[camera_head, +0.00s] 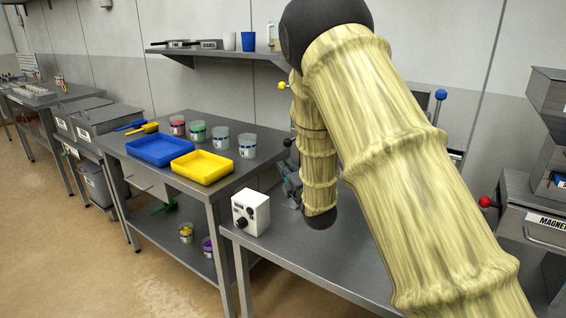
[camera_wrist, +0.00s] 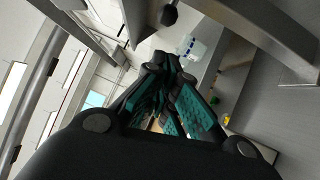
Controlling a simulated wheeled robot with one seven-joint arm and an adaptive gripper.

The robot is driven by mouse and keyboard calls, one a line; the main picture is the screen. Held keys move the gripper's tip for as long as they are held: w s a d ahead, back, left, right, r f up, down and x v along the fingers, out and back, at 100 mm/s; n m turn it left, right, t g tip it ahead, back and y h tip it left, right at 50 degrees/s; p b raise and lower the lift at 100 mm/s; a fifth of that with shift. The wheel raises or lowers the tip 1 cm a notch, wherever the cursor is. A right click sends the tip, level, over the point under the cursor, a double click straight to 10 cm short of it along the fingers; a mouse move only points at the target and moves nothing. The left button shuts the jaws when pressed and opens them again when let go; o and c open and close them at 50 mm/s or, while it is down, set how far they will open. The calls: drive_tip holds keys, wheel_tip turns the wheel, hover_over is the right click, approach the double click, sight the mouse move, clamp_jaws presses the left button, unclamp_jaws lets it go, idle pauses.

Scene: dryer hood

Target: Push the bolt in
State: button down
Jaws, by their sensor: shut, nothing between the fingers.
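In the wrist view my gripper (camera_wrist: 160,68) is shut and empty, with teal pads on its dark fingers. A black round knob on a rod (camera_wrist: 170,15) shows just beyond the fingertips, apart from them in the picture. It may be the bolt's end, but I cannot tell for sure. In the head view a small dark knob (camera_head: 288,143) sits at the left edge of my arm. My arm hides most of the hood there, and any bolt behind it. Only a bit of the gripper shows, low beside the forearm.
A white control box (camera_head: 251,213) stands on the near steel table (camera_head: 300,258). Blue (camera_head: 160,150) and yellow (camera_head: 202,167) trays and several cups are on the table to the left. Yellow (camera_head: 284,86), blue (camera_head: 440,94) and red (camera_head: 485,202) ball knobs stick out around my arm.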

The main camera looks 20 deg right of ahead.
drive_tip(key=shift+s+d+f+b, duration=0.1)
drive_tip(key=shift+s+b, duration=0.05)
drive_tip(key=shift+s, duration=1.05)
drive_tip(key=shift+s+f+b, duration=0.1)
drive_tip(key=shift+s+b, duration=0.05)
drive_tip(key=shift+s, duration=1)
